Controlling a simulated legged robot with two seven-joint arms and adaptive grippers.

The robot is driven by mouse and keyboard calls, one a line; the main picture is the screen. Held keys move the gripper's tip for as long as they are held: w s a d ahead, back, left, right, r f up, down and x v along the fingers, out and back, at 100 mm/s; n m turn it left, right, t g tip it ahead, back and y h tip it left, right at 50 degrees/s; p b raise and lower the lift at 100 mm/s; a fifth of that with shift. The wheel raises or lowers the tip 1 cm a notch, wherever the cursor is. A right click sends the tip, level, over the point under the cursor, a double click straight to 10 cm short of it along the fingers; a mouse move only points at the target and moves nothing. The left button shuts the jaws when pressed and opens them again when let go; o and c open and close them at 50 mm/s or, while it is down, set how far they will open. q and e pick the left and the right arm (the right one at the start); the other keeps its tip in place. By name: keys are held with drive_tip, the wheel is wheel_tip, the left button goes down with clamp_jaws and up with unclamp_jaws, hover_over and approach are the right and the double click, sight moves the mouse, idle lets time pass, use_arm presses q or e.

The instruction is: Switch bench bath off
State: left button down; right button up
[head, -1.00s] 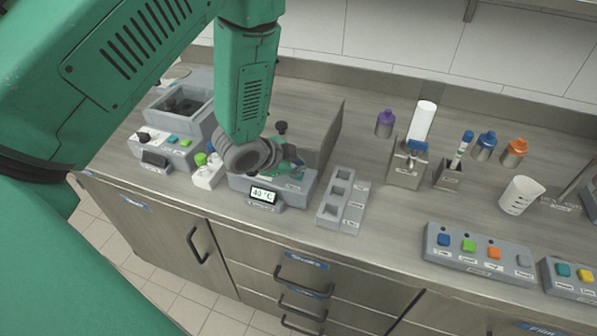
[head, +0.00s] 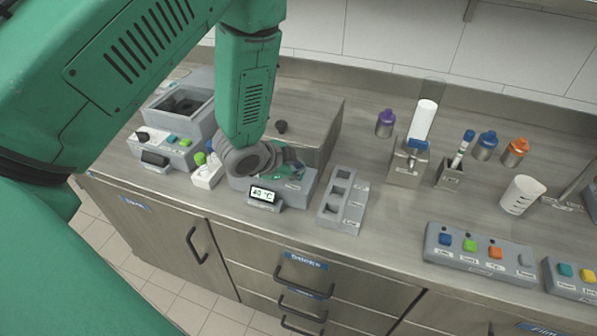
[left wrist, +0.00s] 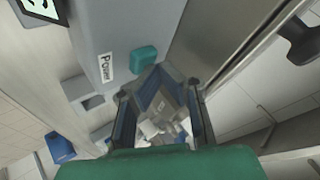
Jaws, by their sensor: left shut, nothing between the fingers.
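The bench bath (head: 309,188) is a grey unit with a steel upper part (head: 318,130) and a dark knob (head: 281,127). Its front display (head: 264,195) is lit and reads 40 °C. My left gripper (head: 291,171) is over the bath's front top, partly hidden by its own wrist. In the left wrist view, a teal button (left wrist: 143,59) sits beside a "Power" label (left wrist: 106,67) on a grey surface. The shut, empty fingers (left wrist: 165,88) are close to the button; I cannot tell whether they touch it. My right gripper is out of view.
A white holder (head: 207,175) with a green-topped item and a grey unit with an open basin (head: 183,103) stand left of the bath. A grey slotted block (head: 343,198) stands close on its right. Button panels (head: 480,252) lie farther right.

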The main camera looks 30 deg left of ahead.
use_arm(q)
drive_tip(key=shift+a+r+p, duration=0.1)
drive_tip(key=shift+r+p, duration=0.5)
drive_tip(key=shift+r, duration=0.05)
wheel_tip(320, 180, up, 6)
drive_tip(key=p, duration=0.5)
idle(0.6)
